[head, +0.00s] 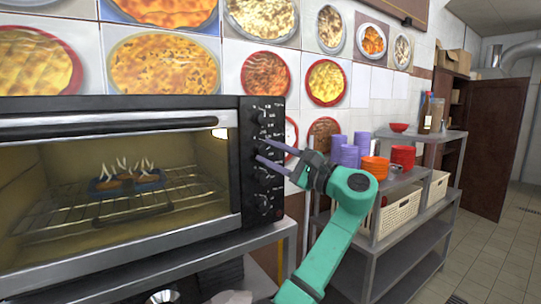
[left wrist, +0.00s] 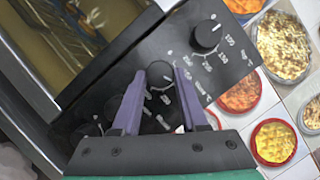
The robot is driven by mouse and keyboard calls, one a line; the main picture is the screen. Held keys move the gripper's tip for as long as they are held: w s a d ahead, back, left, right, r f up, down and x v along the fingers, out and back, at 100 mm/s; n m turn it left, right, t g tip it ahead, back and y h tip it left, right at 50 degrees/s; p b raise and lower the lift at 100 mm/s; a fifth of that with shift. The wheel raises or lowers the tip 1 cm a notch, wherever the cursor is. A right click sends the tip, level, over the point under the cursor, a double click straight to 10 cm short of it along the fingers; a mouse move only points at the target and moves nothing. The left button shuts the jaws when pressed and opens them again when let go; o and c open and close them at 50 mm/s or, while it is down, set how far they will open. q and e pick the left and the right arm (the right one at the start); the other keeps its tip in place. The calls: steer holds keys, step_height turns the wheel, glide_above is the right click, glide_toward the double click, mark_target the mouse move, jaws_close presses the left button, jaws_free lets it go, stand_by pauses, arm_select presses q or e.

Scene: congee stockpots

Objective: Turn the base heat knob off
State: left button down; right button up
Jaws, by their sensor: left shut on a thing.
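The oven's black control panel (head: 249,178) carries a column of black knobs at the right side of the oven front. My left gripper (head: 259,150) reaches the panel from the right, its purple fingers pointing at the second knob from the top. In the left wrist view, my left gripper (left wrist: 158,72) has its two fingers on either side of that black knob (left wrist: 160,74), shut on it. The top knob (left wrist: 207,35) with a temperature scale stands free beside it. Lower knobs are partly hidden by the fingers. I cannot read which knob is base heat. My right gripper is not in view.
The oven (head: 110,120) has its door shut, with a dark tray (head: 125,182) of flaming items on the rack inside. A grey shelf (head: 395,180) with purple cups, orange and red bowls and white baskets stands to the right. Floor further right is clear.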

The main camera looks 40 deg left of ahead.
arm_select(q)
steer(key=n, duration=0.1)
steer(key=n+h+p, duration=0.1)
steer(key=n, duration=0.2)
steer(key=shift+w+r+g, duration=0.1)
steer(key=shift+r+g, duration=0.2)
steer(key=shift+g, duration=0.1)
steer(key=n+h+p, duration=0.1)
steer(key=n, duration=0.2)
steer(key=shift+r+n+h+p, duration=0.15)
steer(key=shift+n+h+p, duration=0.15)
steer(key=shift+h, duration=0.1)
steer(key=shift+r+n+h+p, duration=0.1)
steer(key=shift+n+h+p, duration=0.35)
steer(key=shift+n, duration=0.75)
steer(key=shift+n+t+h, duration=0.4)
steer(key=shift+n+h, duration=0.15)
steer(key=shift+n, duration=0.65)
steer(key=shift+c, duration=2.2)
jaws_free()
